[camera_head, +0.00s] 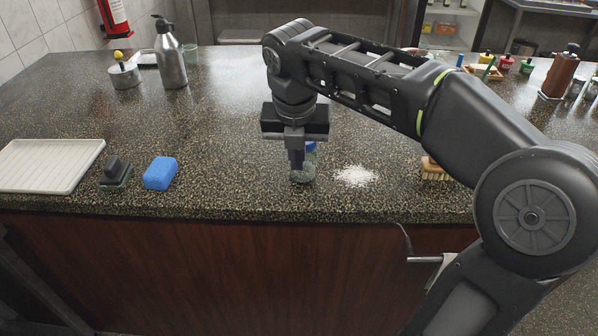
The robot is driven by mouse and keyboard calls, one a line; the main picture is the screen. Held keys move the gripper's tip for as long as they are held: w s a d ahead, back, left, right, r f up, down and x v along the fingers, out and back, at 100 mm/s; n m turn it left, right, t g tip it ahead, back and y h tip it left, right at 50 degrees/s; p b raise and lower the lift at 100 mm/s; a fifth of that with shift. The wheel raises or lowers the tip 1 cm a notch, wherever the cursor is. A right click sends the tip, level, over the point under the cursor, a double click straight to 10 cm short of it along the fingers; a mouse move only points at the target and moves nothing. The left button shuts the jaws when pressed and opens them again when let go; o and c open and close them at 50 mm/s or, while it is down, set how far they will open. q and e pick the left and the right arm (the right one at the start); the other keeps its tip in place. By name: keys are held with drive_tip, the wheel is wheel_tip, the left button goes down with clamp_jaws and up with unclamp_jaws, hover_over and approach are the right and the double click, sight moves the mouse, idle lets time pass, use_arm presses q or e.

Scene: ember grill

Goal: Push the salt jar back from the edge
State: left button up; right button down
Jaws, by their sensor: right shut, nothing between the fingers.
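The salt jar (309,166) is a small clear jar with a blue top, standing near the front edge of the dark speckled counter (230,190). My right gripper (297,166) points down, shut and empty, with its fingers overlapping the jar in the picture. The fingers and wrist hide part of the jar and most of its blue top. I cannot tell whether the fingers touch the jar. My left gripper is not in view.
White spilled salt (355,176) lies right of the jar, then a brush (434,171) partly behind my right arm. A blue sponge (160,173), a dark scraper-like tool (116,172) and a pale tray (48,165) lie left. A steel flask (170,60) stands at the back left.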

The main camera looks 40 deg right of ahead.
drive_tip(key=shift+f, duration=0.1)
drive_tip(key=x, duration=0.9)
drive_tip(key=shift+f, duration=0.15)
drive_tip(key=w+d, duration=0.1)
drive_tip(key=w+d+p, duration=0.1)
drive_tip(key=w, duration=0.1)
drive_tip(key=shift+d+f, duration=0.2)
drive_tip(key=shift+w+d, duration=0.1)
drive_tip(key=shift+w, duration=0.05)
